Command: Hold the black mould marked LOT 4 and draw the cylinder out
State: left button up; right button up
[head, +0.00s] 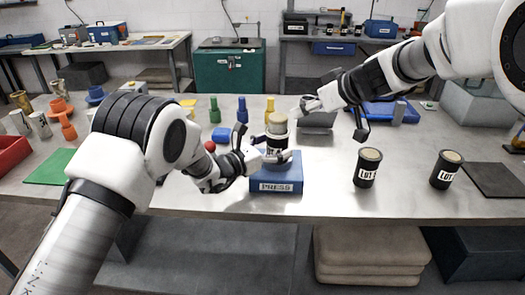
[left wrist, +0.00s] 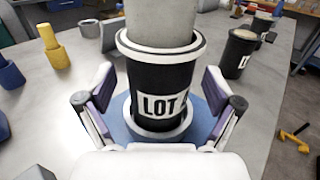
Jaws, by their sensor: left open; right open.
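The black mould (head: 278,142) stands upright on the blue PRESS block (head: 275,186). In the left wrist view the mould (left wrist: 155,75) shows a white label reading LOT, with its last character hard to read. A pale cylinder (head: 277,119) sticks up out of the mould's top; it also shows in the left wrist view (left wrist: 160,25). My left gripper (head: 264,148) is open, with its fingers on either side of the mould and gaps visible in the left wrist view (left wrist: 160,105). My right gripper (head: 330,120) is open and empty, right of the cylinder.
Two more black LOT moulds (head: 367,170) (head: 444,172) stand to the right, near a dark mat (head: 495,179). Green, blue and yellow pegs (head: 242,110) stand behind the press. A red ball (head: 221,135) is left of it. A grey wedge-like block (head: 316,122) lies behind.

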pick_arm(q)
jog(key=shift+w+d, duration=0.3)
jog(key=c, duration=1.3)
jog(key=o, duration=1.3)
jog(key=shift+c, duration=0.2)
